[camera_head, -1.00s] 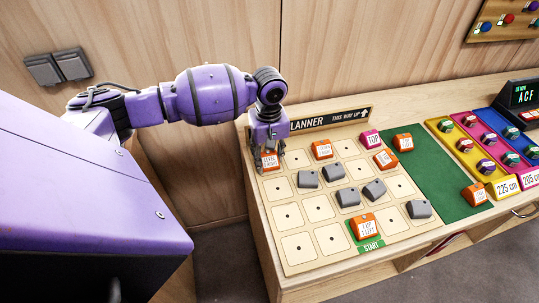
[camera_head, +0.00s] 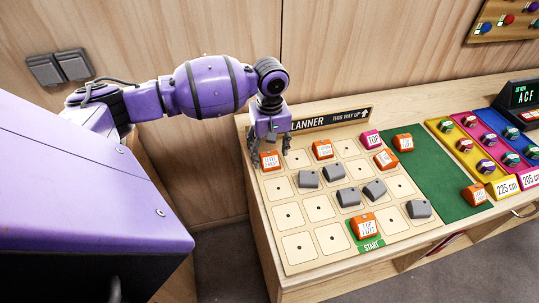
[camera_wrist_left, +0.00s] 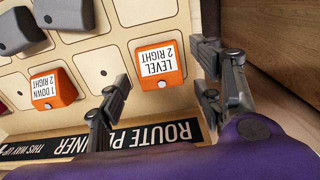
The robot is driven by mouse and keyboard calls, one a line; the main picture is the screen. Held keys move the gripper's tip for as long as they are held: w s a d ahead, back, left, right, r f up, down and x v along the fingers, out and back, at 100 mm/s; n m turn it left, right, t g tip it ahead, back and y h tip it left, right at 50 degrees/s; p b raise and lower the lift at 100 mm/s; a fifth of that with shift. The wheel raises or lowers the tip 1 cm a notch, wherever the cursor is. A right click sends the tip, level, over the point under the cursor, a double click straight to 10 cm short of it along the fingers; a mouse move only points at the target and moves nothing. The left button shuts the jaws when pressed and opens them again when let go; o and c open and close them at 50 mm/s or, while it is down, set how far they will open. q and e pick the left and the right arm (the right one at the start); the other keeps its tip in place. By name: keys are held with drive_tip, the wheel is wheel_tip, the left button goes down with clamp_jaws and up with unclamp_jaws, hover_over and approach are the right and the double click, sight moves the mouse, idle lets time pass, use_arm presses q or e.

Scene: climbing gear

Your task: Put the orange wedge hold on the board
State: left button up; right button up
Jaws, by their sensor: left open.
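The board (camera_head: 301,247) is a pale grid panel headed "ROUTE PLANNER". An orange wedge hold marked "LEVEL 2 RIGHT" (camera_head: 270,161) sits in its top-left cell; it also shows in the left wrist view (camera_wrist_left: 160,64). My left gripper (camera_head: 269,151) is open and empty just above and behind this hold. In the left wrist view its fingertips (camera_wrist_left: 160,68) are spread to either side of the hold, apart from it. Other orange holds on the board are "1 DOWN 2 RIGHT" (camera_head: 322,149), one at upper right (camera_head: 385,159) and one above START (camera_head: 366,227). My right gripper is out of view.
Several grey wedges, one of them here (camera_head: 348,197), and a pink TOP hold (camera_head: 371,139) stand on the board. The green mat (camera_head: 437,178) carries two more orange holds, upper (camera_head: 403,142) and lower (camera_head: 474,195). Coloured trays and a small display (camera_head: 523,94) stand at right.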

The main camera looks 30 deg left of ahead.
sight(270, 156)
use_arm(q)
wheel_tip(270, 156, up, 10)
drive_tip(key=shift+p, duration=0.35)
